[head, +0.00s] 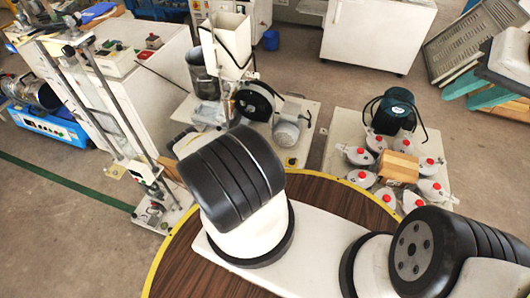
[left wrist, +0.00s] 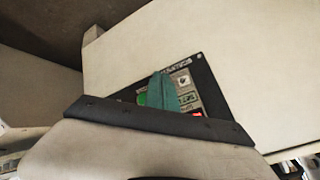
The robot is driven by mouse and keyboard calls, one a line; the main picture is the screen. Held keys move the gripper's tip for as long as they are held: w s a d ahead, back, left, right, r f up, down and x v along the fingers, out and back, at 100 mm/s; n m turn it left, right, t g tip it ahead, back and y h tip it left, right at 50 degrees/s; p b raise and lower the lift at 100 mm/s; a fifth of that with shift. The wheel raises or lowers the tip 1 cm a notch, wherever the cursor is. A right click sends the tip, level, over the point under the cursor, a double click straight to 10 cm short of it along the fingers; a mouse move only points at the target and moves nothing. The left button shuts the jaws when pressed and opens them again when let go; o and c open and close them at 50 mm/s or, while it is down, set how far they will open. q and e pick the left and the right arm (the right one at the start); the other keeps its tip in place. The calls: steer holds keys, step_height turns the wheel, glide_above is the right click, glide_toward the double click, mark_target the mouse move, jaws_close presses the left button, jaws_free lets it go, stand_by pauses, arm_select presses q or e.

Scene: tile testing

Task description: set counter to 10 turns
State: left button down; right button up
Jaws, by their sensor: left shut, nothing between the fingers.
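In the left wrist view, a dark control panel (left wrist: 188,84) sits on a pale machine face. It has small displays, a green part (left wrist: 143,99) and a red mark; I cannot read the counter's digits. My left gripper (left wrist: 161,77) shows there as a teal finger shape in front of the panel. It is shut and empty and hides part of the panel; I cannot tell if it touches. My left gripper does not show in the head view. In the head view my right gripper (head: 458,98) is at the right edge, its teal fingers apart and empty.
A round wood-grain table (head: 325,192) with a yellow rim lies below my arm. Behind it stand an abrasion machine (head: 255,100), a plate with several red-knobbed white holders (head: 433,187), a tall metal-post tester (head: 125,110) and a white cabinet (head: 375,35). Open floor shows at left.

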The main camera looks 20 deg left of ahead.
arm_select(q)
steer(key=shift+w, duration=0.2)
steer(key=shift+w, duration=0.2)
steer(key=shift+w+a, duration=0.1)
steer(key=shift+w, duration=0.25)
stand_by(0.8)
stand_by(0.4)
steer(key=shift+s, duration=0.75)
steer(key=shift+s+d, duration=0.2)
steer(key=shift+s, duration=1.05)
steer(key=shift+s+d, duration=0.2)
steer(key=shift+s, duration=1.05)
steer(key=shift+s, duration=0.1)
